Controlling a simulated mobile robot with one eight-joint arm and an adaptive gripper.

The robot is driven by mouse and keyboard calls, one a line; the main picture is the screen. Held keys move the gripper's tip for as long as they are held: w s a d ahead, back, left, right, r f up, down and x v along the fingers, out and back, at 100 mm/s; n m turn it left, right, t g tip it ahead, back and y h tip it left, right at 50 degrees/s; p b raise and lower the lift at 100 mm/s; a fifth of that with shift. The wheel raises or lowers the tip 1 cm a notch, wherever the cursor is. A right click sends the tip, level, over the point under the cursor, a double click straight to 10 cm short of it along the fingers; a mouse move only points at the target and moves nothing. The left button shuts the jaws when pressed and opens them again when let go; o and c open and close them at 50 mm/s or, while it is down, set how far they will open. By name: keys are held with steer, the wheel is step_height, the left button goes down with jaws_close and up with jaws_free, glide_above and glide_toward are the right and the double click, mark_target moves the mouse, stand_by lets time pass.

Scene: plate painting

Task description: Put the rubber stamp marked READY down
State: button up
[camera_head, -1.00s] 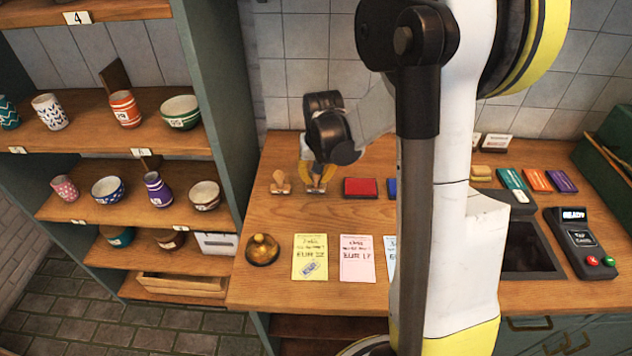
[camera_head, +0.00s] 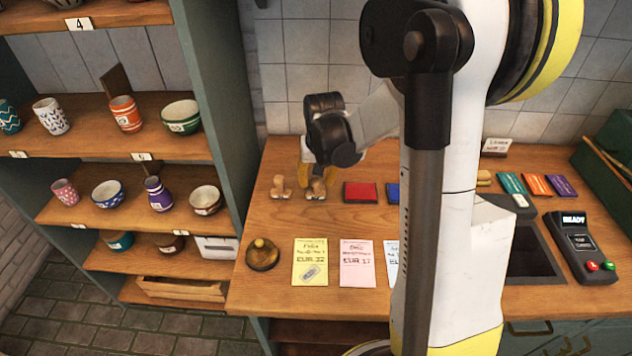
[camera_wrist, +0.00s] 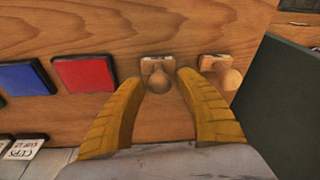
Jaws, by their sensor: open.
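Two wooden-handled stamps stand upright on the wooden counter (camera_head: 381,222). One stamp (camera_head: 316,188) is right under my gripper (camera_head: 319,168); in the wrist view this stamp (camera_wrist: 157,74) stands between the fingertips (camera_wrist: 159,82). The fingers are spread, with a gap on each side of its handle. My gripper is open and holds nothing. The other stamp (camera_head: 280,186) stands just to the left in the head view and to the right in the wrist view (camera_wrist: 222,74). I cannot read the marking on either stamp, so I cannot tell which says READY.
A red ink pad (camera_head: 360,192) and a blue one (camera_head: 393,193) lie right of the stamps. Yellow (camera_head: 310,262) and pink (camera_head: 357,263) tickets lie in front, beside a round bell (camera_head: 262,254). Pottery shelves (camera_head: 130,205) stand to the left. My arm hides part of the counter.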

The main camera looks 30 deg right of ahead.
steer(key=d+p+v, duration=0.1)
steer(key=p+v, duration=0.2)
steer(key=v, duration=0.7)
steer(key=s+a+r+n+t, duration=0.2)
steer(key=s+a+r, duration=0.2)
steer(key=s+a, duration=0.3)
steer(key=s+a+r+n+t, duration=0.2)
steer(key=s+a+r, duration=0.1)
steer(key=s+a, duration=0.5)
steer(key=shift+s+a+r+n+t+y, duration=0.3)
steer(key=shift+a+r+n+t+y, duration=0.05)
steer(key=shift+a+n+t+y, duration=0.05)
step_height(320, 180, down, 3)
steer(key=b, duration=0.3)
